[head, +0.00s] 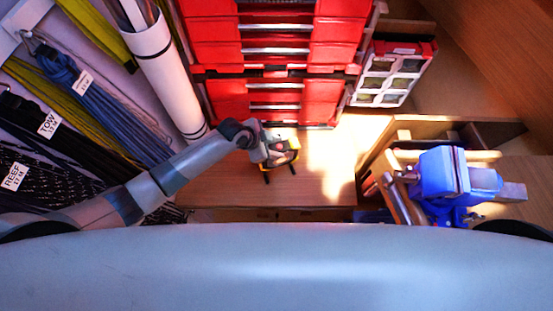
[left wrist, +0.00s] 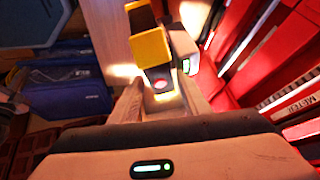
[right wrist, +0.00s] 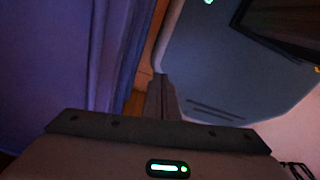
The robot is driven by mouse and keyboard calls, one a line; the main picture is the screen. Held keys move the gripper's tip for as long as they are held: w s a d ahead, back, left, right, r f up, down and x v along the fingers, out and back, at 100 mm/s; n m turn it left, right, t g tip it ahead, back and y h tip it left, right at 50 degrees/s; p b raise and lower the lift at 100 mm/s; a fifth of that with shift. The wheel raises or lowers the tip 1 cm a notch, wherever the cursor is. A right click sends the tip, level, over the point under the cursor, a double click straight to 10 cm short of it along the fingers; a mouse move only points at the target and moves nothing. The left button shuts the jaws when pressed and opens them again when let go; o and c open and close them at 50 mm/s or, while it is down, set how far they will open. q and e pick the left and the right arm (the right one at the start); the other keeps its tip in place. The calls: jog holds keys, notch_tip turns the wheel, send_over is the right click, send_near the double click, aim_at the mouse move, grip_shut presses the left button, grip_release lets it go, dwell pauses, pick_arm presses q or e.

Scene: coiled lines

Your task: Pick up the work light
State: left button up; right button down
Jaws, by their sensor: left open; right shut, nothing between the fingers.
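The work light (head: 292,145), yellow and black on a dark stand, is on the wooden bench in front of the red drawers. It is lit, and a bright patch falls on the bench to its right. My left gripper (head: 272,153) is at the work light and hides part of it. In the left wrist view the gripper (left wrist: 163,98) is open, with the yellow-and-black part of the work light (left wrist: 150,48) showing between and beyond its fingers. I cannot tell whether the fingers touch it. My right gripper (right wrist: 160,92) is shut and empty, away from the work light.
Red drawer cabinets (head: 245,100) stand behind the bench (head: 225,180). Coiled lines (head: 110,115) with tags hang at left, beside a white tube (head: 165,65). A compartment case (head: 393,72) stands back right. A blue vise-like object (head: 440,175) is at right.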

dwell(0.3)
pick_arm(q)
grip_shut()
jog(key=shift+w+r, duration=0.15)
pick_arm(e)
jog(key=shift+d, duration=0.2)
